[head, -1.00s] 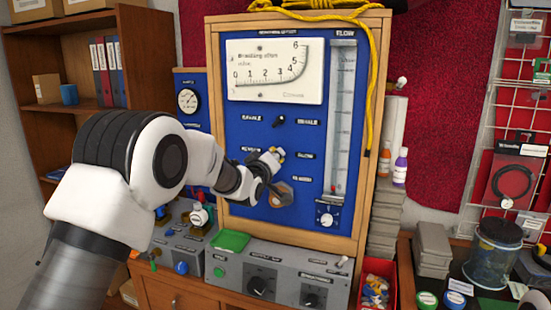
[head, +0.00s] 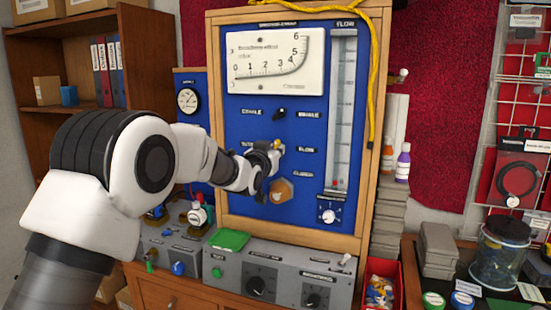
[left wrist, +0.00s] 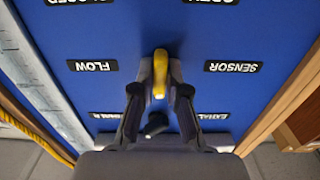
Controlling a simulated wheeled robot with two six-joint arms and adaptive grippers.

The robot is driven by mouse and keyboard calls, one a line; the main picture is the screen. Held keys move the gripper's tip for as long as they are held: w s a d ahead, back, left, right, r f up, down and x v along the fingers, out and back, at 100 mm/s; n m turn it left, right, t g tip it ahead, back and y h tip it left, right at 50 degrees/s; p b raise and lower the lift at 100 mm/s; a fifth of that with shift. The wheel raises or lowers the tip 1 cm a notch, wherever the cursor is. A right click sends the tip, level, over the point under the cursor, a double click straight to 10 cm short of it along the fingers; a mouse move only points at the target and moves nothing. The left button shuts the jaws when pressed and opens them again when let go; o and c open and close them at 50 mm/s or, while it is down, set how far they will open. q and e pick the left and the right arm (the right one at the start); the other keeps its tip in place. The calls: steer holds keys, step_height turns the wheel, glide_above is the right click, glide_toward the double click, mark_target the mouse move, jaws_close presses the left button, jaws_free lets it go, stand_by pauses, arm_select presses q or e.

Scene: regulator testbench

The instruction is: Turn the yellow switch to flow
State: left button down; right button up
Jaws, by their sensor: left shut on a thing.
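The yellow switch (left wrist: 160,72) is on the blue panel (left wrist: 115,30), between the FLOW label (left wrist: 92,66) and the SENSOR label (left wrist: 232,67). The left wrist view is upside down. The switch lies lengthwise between the two labels, pointing at neither. My left gripper (left wrist: 160,85) is shut on it, one finger on each side. In the head view my left gripper (head: 271,158) is against the panel and hides most of the switch; a small yellow part (head: 277,144) shows. The FLOW label (head: 306,150) is just right of the gripper. My right gripper is not in view.
A black switch (head: 281,114) sits above, between two labels. An orange knob (head: 281,190) is just below my gripper. A clear flow tube (head: 342,110) stands at the panel's right. A grey control box (head: 285,270) is below, and a yellow rope (head: 374,80) hangs at right.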

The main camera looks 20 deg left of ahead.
arm_select(q)
steer(key=m+b, duration=0.2)
steer(key=m, duration=0.3)
steer(key=shift+f+b, duration=0.15)
steer(key=shift+b, duration=0.2)
steer(key=shift+m+b, duration=0.65)
steer(key=shift+m, duration=1.15)
steer(key=c, duration=1.2)
jaws_free()
steer(key=s, duration=1.2)
steer(key=shift+a, duration=0.25)
